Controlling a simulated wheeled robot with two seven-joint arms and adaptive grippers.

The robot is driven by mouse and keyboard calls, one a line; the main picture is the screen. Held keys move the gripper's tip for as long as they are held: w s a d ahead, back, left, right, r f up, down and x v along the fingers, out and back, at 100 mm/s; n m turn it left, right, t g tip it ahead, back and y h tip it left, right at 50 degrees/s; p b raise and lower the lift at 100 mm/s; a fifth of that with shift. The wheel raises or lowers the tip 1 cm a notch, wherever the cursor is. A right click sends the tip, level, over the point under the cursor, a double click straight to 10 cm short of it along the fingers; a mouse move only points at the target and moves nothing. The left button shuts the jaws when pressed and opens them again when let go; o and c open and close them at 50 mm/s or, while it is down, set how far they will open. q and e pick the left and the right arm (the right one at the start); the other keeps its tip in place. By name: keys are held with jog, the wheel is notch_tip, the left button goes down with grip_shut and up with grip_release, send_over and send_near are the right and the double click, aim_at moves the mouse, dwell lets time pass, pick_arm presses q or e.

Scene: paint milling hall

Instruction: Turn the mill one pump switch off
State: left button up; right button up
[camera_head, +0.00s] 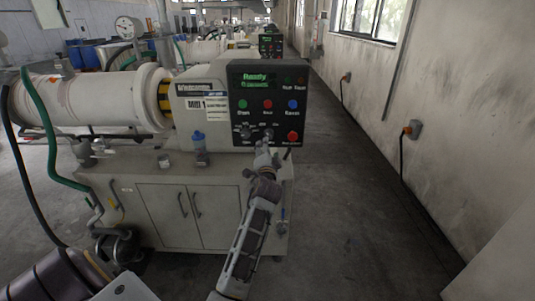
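The mill's black control panel (268,82) faces me on the near machine, with a green-lit display. Below the display are a green, a red and a blue button. Under these sit a dark rotary switch (245,132) at the left, another small switch (268,131) in the middle and a red knob (292,136) at the right. The labels are too small to read surely. My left gripper (266,148) is just below the middle switch, at or very near the panel's lower edge. I cannot tell whether it touches or is open. My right gripper is not in view.
A grey cabinet (165,215) with two doors carries the mill. Hoses and a small pump are at the left. The floor to the right is clear up to the wall.

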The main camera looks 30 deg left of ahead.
pick_arm(q)
jog(key=shift+s+d, duration=0.3)
jog(key=shift+s, duration=0.15)
dwell(0.6)
